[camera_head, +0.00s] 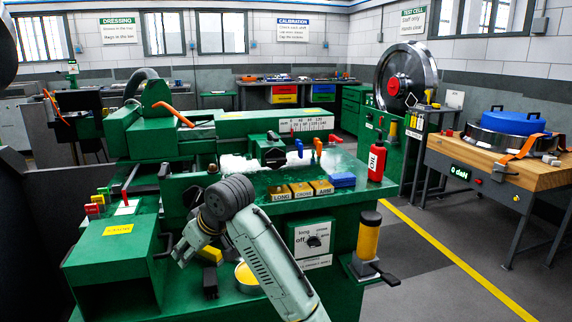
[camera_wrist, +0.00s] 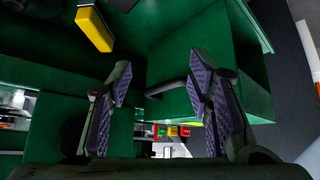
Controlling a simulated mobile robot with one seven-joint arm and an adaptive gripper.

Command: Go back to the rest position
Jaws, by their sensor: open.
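My gripper (camera_wrist: 162,92) is open and empty in the wrist view, its two purple-padded fingers spread apart. In the head view my gripper (camera_head: 183,250) hangs over the left part of the green machine bench (camera_head: 345,215), beside a green box-shaped housing (camera_head: 110,250). The arm reaches in from the bottom of the head view. In the wrist view a green box (camera_wrist: 200,50) fills the space beyond the fingers, with a dark rod in front of it. A yellow block (camera_wrist: 94,30) shows at the upper left. I cannot tell whether a finger touches anything.
The bench holds a red bottle (camera_head: 376,162), a blue block (camera_head: 342,180), labelled yellow blocks (camera_head: 301,190) and several levers. A yellow cylinder (camera_head: 368,238) stands at its right side. A wooden table (camera_head: 460,150) stands right. Open floor (camera_head: 430,270) lies between, with a yellow line.

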